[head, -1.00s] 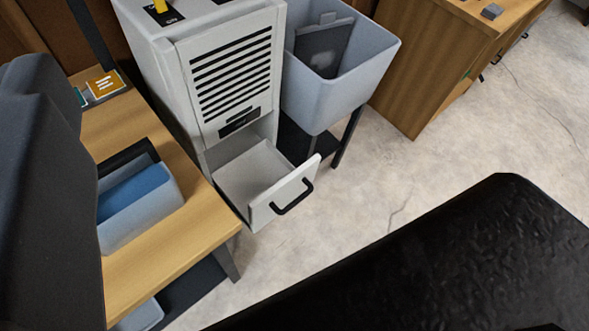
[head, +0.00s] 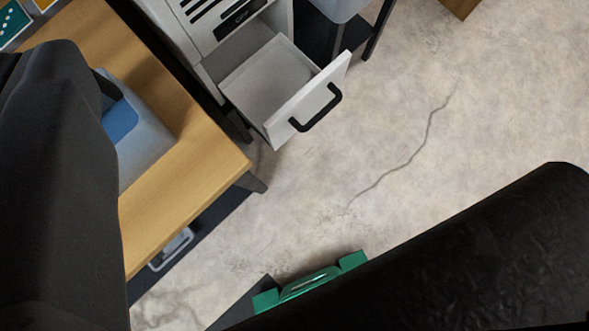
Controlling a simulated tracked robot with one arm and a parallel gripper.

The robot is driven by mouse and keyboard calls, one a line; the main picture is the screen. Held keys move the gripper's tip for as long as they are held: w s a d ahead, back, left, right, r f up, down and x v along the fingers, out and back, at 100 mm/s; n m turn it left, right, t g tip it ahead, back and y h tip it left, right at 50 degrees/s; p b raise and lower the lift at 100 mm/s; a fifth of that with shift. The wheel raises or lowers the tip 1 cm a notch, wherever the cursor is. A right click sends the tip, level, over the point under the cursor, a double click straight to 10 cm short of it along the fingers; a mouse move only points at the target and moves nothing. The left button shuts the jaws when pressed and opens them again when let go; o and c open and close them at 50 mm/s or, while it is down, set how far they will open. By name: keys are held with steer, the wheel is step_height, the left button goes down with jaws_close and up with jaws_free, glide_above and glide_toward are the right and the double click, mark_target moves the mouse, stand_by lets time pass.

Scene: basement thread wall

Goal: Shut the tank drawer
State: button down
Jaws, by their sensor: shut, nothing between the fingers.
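The tank drawer (head: 308,100) is white and stands pulled out at the bottom of a pale cabinet (head: 205,40), in the upper middle of the head view. Its inside shows and looks empty. A black bar handle (head: 325,109) is on its front panel, which faces down and right in the picture. My gripper cannot be made out in this view, so its place relative to the drawer does not show. Large dark parts, likely of my own arm, fill the left side and the lower right corner. The cabinet's top is out of frame.
A wooden bench (head: 190,190) with a blue-grey bin (head: 145,150) stands left of the drawer. A black stand (head: 345,38) is behind it to the right. Cracked pale floor (head: 450,160) is open in front. A green piece (head: 310,284) at the bottom edge is unclear.

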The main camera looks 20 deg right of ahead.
steer(key=w+d+f+m+g+y+p, duration=0.1)
steer(key=w+f+m+g+y, duration=0.15)
steer(key=f, duration=0.55)
steer(key=w+d+f+m+g+y+p, duration=0.1)
steer(key=w+f+g+p, duration=0.15)
steer(key=f, duration=0.55)
steer(key=m+t+y+p, duration=0.2)
steer(key=m+t+p, duration=0.7)
steer(key=m, duration=1.8)
glide_toward(315, 88)
steer(key=shift+n+t+h, duration=0.25)
steer(key=shift+t, duration=0.25)
steer(key=b+x, duration=0.1)
steer(key=x, duration=0.1)
steer(key=b+x, duration=0.3)
steer(key=x, duration=0.1)
steer(key=shift+s+a+f+b, duration=0.15)
steer(key=shift+a+f+b, duration=0.15)
steer(key=shift+f+b, duration=0.05)
steer(key=shift+w+a, duration=0.1)
steer(key=shift+w, duration=0.35)
